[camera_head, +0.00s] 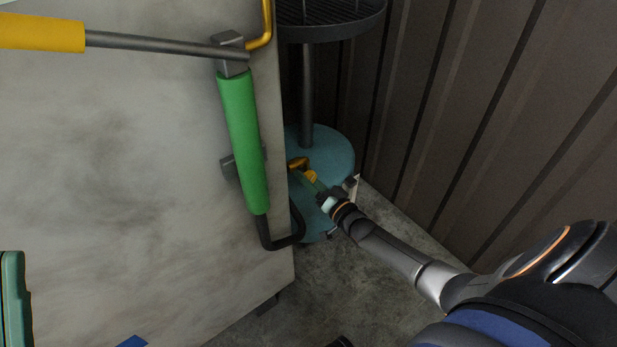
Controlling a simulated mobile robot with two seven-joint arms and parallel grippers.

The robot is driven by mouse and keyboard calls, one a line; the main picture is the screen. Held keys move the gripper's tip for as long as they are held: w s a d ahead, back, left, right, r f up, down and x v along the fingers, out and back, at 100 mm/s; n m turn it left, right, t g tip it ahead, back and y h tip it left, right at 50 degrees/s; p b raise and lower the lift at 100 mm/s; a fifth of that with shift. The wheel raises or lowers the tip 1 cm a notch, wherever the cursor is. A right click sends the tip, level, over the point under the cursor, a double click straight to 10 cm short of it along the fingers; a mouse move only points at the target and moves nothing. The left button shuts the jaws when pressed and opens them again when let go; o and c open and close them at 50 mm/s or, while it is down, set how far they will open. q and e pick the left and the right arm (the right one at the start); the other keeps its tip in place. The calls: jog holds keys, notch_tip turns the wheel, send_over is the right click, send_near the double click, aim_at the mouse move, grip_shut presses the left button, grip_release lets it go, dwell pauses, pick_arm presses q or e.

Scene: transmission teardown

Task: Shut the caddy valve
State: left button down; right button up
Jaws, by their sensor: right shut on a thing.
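The caddy is a teal round drum (333,150) with a dark post (307,95) rising to a wide, dark, slatted pan (330,18). It stands on the floor behind the corner of a pale panel, which hides its left part. A small brass-yellow valve (298,163) sits low at the caddy, near the panel's edge. My right gripper (312,180) reaches in from the lower right and is shut on the valve's yellow part. The fingers are small here and cover some of the valve, so its exact angle is hard to tell. My left gripper is out of view.
A yellow-ended grey bar (150,45) crosses above. A corrugated dark wall (480,90) closes the right side. Bare concrete floor (265,325) shows below.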

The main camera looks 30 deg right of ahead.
jog(key=m, duration=0.4)
jog(key=shift+m, duration=0.4)
jog(key=m+b, duration=0.1)
jog(key=m, duration=0.3)
jog(key=shift+r+m, duration=0.1)
jog(key=shift+m, duration=0.2)
jog(key=o, duration=1.3)
jog(key=shift+o, duration=0.2)
jog(key=s+d+p, duration=0.1)
jog(key=s+p, duration=0.3)
jog(key=s, duration=0.8)
jog(key=shift+s, duration=0.25)
